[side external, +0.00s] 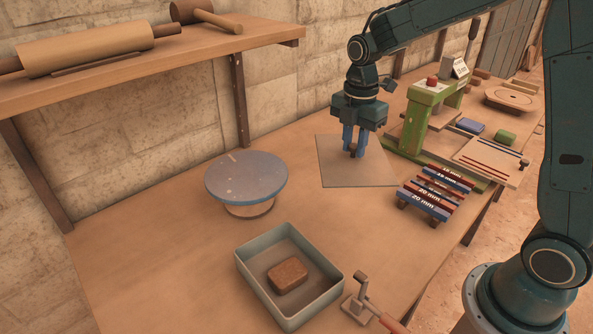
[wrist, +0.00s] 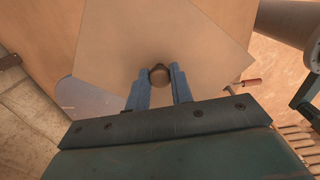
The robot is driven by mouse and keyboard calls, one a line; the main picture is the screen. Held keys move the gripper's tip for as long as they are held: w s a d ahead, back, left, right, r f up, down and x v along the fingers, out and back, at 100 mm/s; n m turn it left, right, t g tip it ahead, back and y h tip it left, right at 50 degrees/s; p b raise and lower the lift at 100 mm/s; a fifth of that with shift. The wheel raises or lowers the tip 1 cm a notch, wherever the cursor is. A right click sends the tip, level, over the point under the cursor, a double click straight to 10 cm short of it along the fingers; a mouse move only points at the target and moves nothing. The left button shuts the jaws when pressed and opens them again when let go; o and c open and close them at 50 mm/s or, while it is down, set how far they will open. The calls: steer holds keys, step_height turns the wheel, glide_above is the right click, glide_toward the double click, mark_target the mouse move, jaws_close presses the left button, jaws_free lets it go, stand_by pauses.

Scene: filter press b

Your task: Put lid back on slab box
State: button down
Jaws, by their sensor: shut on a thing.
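The lid (side external: 335,168) is a flat, pale grey-beige square plate with a small dark round knob (wrist: 159,75) in its middle. My gripper (side external: 354,148) points down, with its blue fingers shut on the knob. In the wrist view, the lid (wrist: 205,40) spreads out beyond my gripper (wrist: 158,80). I cannot tell whether the lid touches the table or hangs just above it. The slab box (side external: 262,290) is a grey-green open tray at the front of the table. A brown slab (side external: 289,275) lies inside it, uncovered. My gripper is well behind and right of the box.
A blue-grey round turntable (side external: 246,176) stands left of the lid. A green press (side external: 425,115) and a rack of labelled strips (side external: 437,193) are at right. A red-handled tool (side external: 372,312) lies beside the box. A wall shelf (side external: 150,65) holds a rolling pin and mallet.

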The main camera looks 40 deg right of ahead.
steer(key=s+a+f+n, duration=0.1)
steer(key=a+f+n, duration=0.2)
steer(key=a, duration=0.8)
steer(key=s+a+f+n, duration=0.2)
steer(key=a+f+n, duration=0.1)
steer(key=a, duration=0.9)
steer(key=shift+s+a+f+n, duration=0.15)
steer(key=shift+s+n, duration=0.05)
steer(key=shift+n, duration=0.4)
steer(key=shift+f, duration=0.25)
steer(key=shift+f, duration=2.9)
steer(key=shift+f, duration=0.2)
steer(key=c, duration=0.7)
jaws_free()
steer(key=shift+o, duration=0.2)
